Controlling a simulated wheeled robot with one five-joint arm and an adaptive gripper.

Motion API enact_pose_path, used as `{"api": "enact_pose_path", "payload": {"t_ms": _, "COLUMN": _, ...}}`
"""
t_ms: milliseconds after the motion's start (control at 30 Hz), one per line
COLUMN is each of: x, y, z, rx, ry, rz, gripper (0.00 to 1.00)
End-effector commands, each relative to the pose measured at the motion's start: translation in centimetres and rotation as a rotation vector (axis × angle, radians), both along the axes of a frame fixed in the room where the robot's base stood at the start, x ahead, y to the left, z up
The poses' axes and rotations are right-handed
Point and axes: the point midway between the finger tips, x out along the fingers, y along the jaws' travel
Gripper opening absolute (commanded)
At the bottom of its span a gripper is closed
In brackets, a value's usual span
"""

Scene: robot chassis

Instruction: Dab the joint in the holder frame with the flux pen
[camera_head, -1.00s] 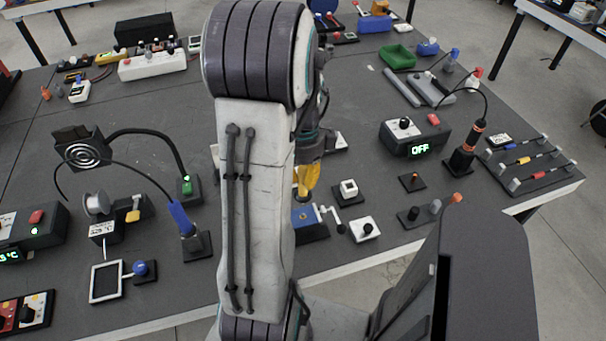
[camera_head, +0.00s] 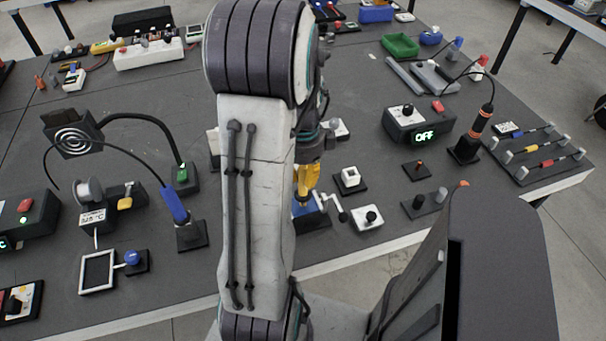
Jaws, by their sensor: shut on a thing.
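A small white square frame (camera_head: 98,272), which looks like the holder frame, lies at the front left of the table, beside a blue round knob (camera_head: 132,258) on a black base. The joint in it is too small to make out. My gripper (camera_head: 306,190) shows only in part beyond my arm, with yellow fingers pointing down above a blue device with a crank (camera_head: 312,219). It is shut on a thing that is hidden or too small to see. I cannot pick out the flux pen. The gripper is well to the right of the frame.
A blue-handled tool (camera_head: 175,207) in a stand, a spool (camera_head: 89,190) and a coiled lamp-like arm (camera_head: 74,139) stand behind the frame. A white knob box (camera_head: 367,217) and an OFF station (camera_head: 418,122) are to the right.

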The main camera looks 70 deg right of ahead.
Motion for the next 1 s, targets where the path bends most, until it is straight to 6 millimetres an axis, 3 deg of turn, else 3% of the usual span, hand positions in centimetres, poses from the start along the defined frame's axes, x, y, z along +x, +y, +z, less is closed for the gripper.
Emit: {"api": "enact_pose_path", "payload": {"t_ms": 1000, "x": 0.00, "y": 0.00, "z": -0.85, "rx": 0.000, "ry": 0.000, "rz": 0.000, "gripper": 0.00}}
